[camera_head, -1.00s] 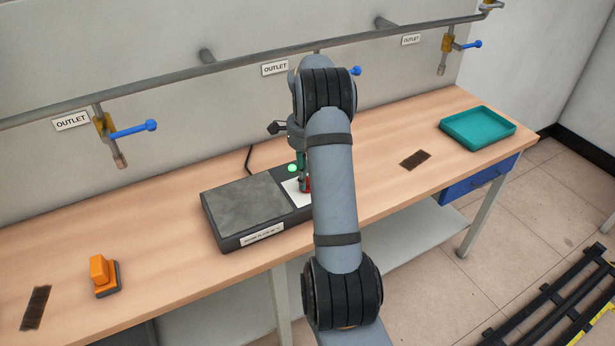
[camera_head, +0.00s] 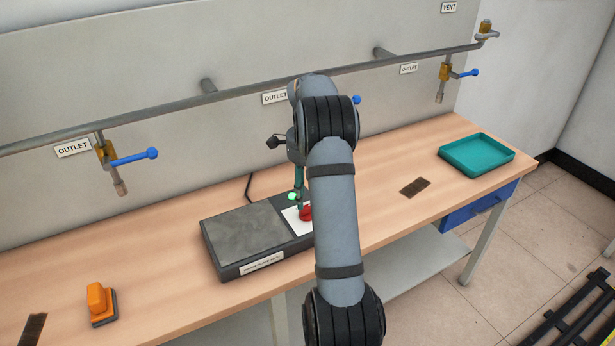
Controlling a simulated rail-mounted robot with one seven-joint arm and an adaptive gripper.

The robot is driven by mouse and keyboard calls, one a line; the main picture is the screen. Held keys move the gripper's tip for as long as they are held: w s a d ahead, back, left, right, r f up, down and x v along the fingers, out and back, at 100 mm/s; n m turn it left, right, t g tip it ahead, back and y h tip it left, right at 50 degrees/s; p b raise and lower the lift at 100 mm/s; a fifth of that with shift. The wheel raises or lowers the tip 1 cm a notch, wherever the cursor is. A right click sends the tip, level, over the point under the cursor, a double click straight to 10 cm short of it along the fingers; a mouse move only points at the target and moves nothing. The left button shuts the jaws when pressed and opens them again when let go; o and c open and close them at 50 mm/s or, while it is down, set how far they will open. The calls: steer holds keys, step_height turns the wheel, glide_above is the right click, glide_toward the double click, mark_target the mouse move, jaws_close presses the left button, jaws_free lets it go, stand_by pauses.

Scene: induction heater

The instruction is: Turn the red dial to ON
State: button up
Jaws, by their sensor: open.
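The red dial (camera_head: 306,213) sits on a white panel (camera_head: 291,217) at the right end of the dark heater (camera_head: 240,263). My arm hides its right side, and I cannot read its pointer or marks. A green light (camera_head: 292,196) glows behind the panel. My gripper (camera_head: 300,203) points down just above and behind the dial, open with nothing seen between its fingers. The arm hides much of it, so I cannot tell whether it touches the dial.
A grey plate (camera_head: 240,233) tops the heater's left part. An orange object (camera_head: 100,302) stands at the bench's left, a teal tray (camera_head: 477,155) at its right. A pipe with blue-handled valves (camera_head: 134,157) runs along the wall. The bench right of my arm is mostly clear.

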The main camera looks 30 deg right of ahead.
step_height(320, 180, up, 8)
steer(key=shift+f, duration=0.15)
stand_by(0.5)
step_height(320, 180, down, 12)
steer(key=shift+f, duration=0.1)
stand_by(0.4)
